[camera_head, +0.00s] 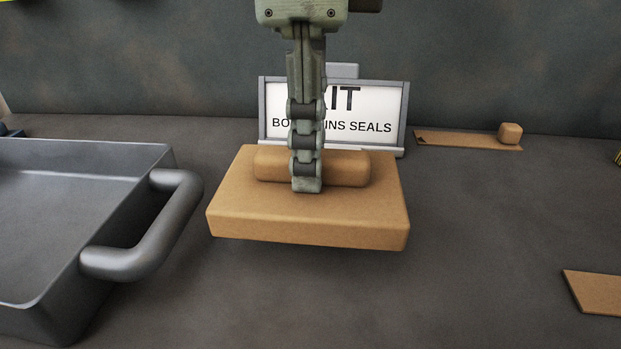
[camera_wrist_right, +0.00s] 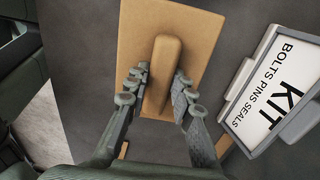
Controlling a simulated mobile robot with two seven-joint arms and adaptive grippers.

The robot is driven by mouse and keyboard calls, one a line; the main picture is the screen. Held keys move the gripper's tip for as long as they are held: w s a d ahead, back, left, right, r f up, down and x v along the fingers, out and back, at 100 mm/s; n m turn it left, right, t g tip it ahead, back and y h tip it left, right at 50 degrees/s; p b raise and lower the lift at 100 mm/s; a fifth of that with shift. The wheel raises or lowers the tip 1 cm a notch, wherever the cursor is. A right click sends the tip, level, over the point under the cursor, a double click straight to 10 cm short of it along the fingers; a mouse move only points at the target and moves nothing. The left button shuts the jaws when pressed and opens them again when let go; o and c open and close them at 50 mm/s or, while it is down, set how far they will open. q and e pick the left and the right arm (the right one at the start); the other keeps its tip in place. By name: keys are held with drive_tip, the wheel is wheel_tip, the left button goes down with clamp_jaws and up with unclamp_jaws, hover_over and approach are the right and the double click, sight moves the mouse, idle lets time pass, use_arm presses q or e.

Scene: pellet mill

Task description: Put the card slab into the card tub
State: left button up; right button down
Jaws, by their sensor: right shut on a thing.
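The card slab (camera_head: 310,222) is a flat brown block with a rounded bar handle (camera_head: 346,168) on top. It sits in the middle of the head view and looks level, with a dark shadow under its front edge. My right gripper (camera_head: 306,178) comes down from above, with its fingers on either side of the handle, shut on it. The wrist view shows the slab (camera_wrist_right: 195,30) beyond the fingers (camera_wrist_right: 160,95). A grey open tub (camera_head: 120,158) with a thick bar handle stands left of the slab, apart from it; no label shows on it. My left gripper is out of view.
A framed sign reading KIT, bolts pins seals (camera_head: 385,105), stands just behind the slab. A thin brown strip (camera_head: 455,140) with a small brown block (camera_head: 510,133) lies at back right. Another brown piece (camera_head: 598,292) lies at front right. The grey surface between is clear.

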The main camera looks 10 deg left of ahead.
drive_tip(key=shift+f, duration=2.2)
drive_tip(key=c, duration=1.3)
unclamp_jaws()
drive_tip(key=shift+r, duration=0.15)
